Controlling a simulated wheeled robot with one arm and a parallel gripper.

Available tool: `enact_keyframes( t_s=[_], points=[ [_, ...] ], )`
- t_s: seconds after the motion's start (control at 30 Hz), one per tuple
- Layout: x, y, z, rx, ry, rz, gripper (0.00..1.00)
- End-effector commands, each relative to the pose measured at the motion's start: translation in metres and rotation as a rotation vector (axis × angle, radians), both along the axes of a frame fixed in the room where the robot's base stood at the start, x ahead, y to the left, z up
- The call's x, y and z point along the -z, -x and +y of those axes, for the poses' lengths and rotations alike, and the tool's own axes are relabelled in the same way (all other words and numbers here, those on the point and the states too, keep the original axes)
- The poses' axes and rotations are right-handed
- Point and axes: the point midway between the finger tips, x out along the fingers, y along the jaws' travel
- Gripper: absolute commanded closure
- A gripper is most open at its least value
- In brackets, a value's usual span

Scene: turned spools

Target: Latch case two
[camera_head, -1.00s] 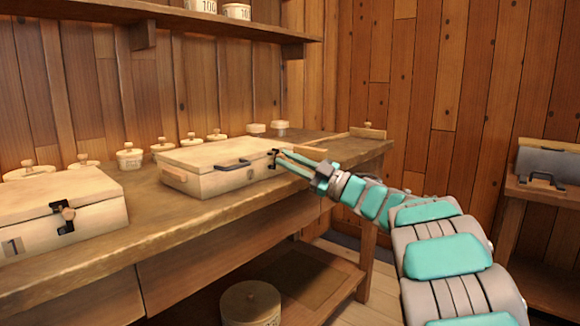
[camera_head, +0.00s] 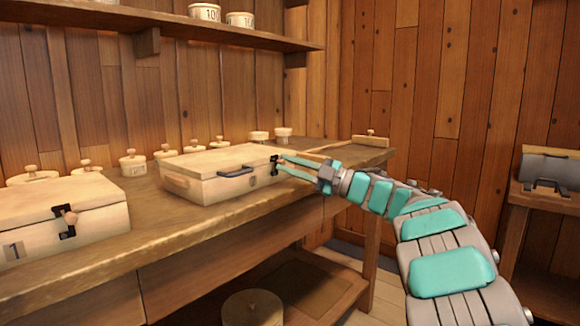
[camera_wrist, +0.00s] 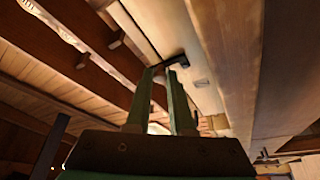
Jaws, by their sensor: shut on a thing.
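A pale wooden case (camera_head: 205,188) stands on the workbench with its lid down. It has a dark handle (camera_head: 235,170) on its front and a dark latch (camera_head: 274,165) near its right front corner. Its number plate is too small to read. My gripper (camera_head: 281,165) reaches in from the right and is shut on the latch. In the wrist view, the two green fingers (camera_wrist: 162,72) meet the dark latch (camera_wrist: 178,61) against the pale case. The fingers hide part of the latch. A second case (camera_head: 100,222), marked 1, stands at the left with a knobbed dark latch.
The workbench (camera_head: 150,250) runs along the wall, with several lidded jars (camera_head: 132,163) behind the cases. A long-handled wooden tool (camera_head: 370,138) lies at its far end. A shelf (camera_head: 200,30) hangs above. A grey case (camera_head: 548,168) stands on a stand at the right.

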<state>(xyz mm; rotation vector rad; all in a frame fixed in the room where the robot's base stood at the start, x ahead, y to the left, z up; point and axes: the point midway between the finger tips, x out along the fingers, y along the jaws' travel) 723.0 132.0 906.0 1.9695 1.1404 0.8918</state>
Motion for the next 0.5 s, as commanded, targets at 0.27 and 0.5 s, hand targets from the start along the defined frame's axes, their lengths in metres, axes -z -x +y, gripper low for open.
enact_keyframes(
  t_s=[0.27, 0.5],
  points=[
    [-0.0003, 0.0002, 0.0004, -0.001, 0.0, 0.0, 0.65],
    [-0.0002, 0.0001, 0.0002, -0.001, -0.001, 0.001, 0.49]
  ],
)
